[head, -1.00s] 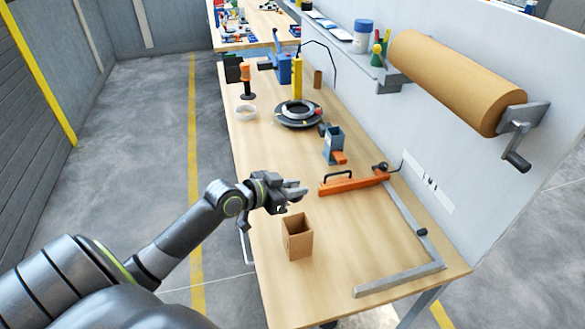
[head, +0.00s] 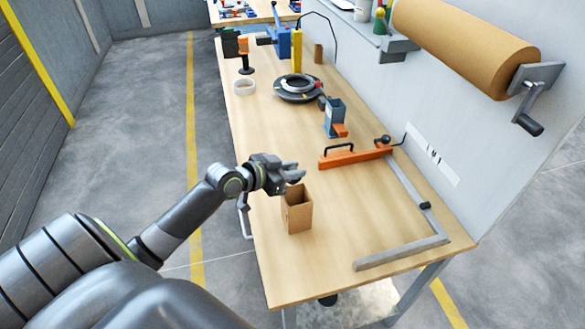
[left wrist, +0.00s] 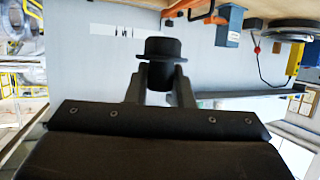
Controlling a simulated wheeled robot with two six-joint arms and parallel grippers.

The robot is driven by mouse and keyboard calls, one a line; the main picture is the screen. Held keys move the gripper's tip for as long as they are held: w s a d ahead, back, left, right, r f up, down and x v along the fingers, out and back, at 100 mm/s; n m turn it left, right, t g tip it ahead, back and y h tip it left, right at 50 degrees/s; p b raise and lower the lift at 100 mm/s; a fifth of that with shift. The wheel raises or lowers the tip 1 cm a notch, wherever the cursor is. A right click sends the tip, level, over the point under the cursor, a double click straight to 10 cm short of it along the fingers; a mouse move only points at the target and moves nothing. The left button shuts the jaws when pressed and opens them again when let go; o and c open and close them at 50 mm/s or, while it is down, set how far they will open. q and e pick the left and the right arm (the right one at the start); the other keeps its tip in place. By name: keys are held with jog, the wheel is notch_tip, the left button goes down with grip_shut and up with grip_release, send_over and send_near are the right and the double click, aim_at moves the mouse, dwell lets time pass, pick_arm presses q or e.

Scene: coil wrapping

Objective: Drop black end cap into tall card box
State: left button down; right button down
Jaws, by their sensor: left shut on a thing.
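The tall card box (head: 297,217) stands upright and open-topped near the front left edge of the table in the head view. My left gripper (head: 292,173) is just above and behind the box's rim in that picture. In the left wrist view the gripper (left wrist: 160,85) is shut on the black end cap (left wrist: 159,48), a dark round piece with a wider flange, held between the two fingertips. The cap is hard to make out in the head view. I cannot tell whether it is directly over the box's opening. My right gripper is not in view.
An orange sealer bar (head: 355,156) and a grey L-shaped rail (head: 402,253) lie right of the box. The table between box and rail is clear.

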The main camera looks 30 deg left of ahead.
pick_arm(q)
jog(key=c, duration=1.2)
grip_release()
jog(key=shift+o, duration=0.2)
jog(key=shift+s+a+r, duration=0.2)
jog(key=shift+s+a, duration=0.05)
jog(key=shift+s, duration=0.25)
jog(key=p+v, duration=0.4)
jog(key=v, duration=1.2)
jog(key=shift+r, duration=0.15)
